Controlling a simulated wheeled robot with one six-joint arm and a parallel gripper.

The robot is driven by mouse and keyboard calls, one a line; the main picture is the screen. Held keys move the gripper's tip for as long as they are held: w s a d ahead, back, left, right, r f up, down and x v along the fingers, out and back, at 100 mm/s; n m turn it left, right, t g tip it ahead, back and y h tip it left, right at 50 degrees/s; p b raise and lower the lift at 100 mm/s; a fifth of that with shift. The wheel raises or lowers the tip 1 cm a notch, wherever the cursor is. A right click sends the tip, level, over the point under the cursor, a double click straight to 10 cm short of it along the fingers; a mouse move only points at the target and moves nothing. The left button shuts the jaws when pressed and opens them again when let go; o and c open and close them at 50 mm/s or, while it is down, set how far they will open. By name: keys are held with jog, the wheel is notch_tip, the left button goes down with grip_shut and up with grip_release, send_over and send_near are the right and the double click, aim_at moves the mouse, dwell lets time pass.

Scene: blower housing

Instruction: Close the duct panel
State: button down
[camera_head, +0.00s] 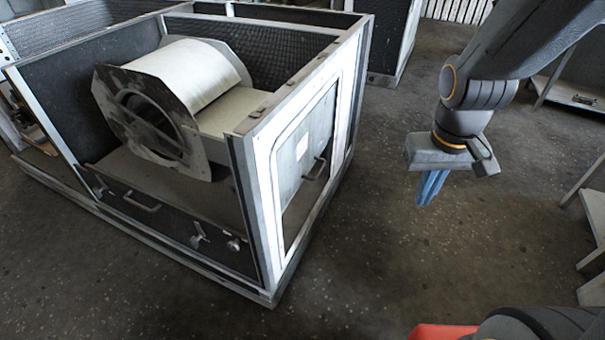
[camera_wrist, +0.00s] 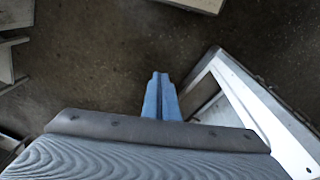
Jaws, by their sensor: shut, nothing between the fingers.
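The blower housing (camera_head: 262,285) is a white-framed box on the left in the head view. A grey panel (camera_head: 300,150) with a pale label and a dark handle (camera_head: 315,169) sits within the white frame of its right side. A dark gap shows below the panel's lower edge, so it does not fill the frame; its exact angle is unclear. My gripper (camera_head: 432,187) has blue fingers, shut and empty, pointing down over the floor to the right of the housing, apart from it. In the wrist view the fingers (camera_wrist: 160,80) are left of the housing's white frame (camera_wrist: 250,95).
A drum-shaped blower (camera_head: 190,75) lies inside the open-topped housing. The front has a lower dark panel with a handle (camera_head: 143,203) and latches (camera_head: 233,244). Grey shelves (camera_head: 592,215) stand at the far right.

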jog(key=w+a+f+n+t+y+b, duration=0.1)
jog(key=w+f+n+t+b, duration=0.4)
jog(key=w, duration=0.8)
jog(key=w+f+n+t+y+b, duration=0.1)
jog(key=w+f+b, duration=0.45)
jog(key=w, duration=0.75)
jog(key=n+g+y+b, duration=0.2)
jog(key=n+y+b, duration=0.7)
jog(key=y, duration=0.3)
send_near(301, 174)
notch_tip(301, 174, up, 4)
jog(key=s+d, duration=0.2)
jog(key=d, duration=0.1)
jog(key=b+x, duration=0.1)
jog(key=x, duration=0.8)
jog(key=shift+w+a+r, duration=0.15)
jog(key=shift+w+a, duration=0.05)
jog(key=shift+w, duration=0.05)
jog(key=shift+w+d+f+b, duration=0.1)
jog(key=shift+w+f+b, duration=0.1)
jog(key=shift+f, duration=0.4)
jog(key=shift+w+f+b, duration=0.1)
jog(key=shift+f+b, duration=0.1)
jog(key=shift+f, duration=0.45)
jog(key=shift+w+f, duration=0.15)
jog(key=shift+f, duration=0.5)
jog(key=shift+f, duration=0.1)
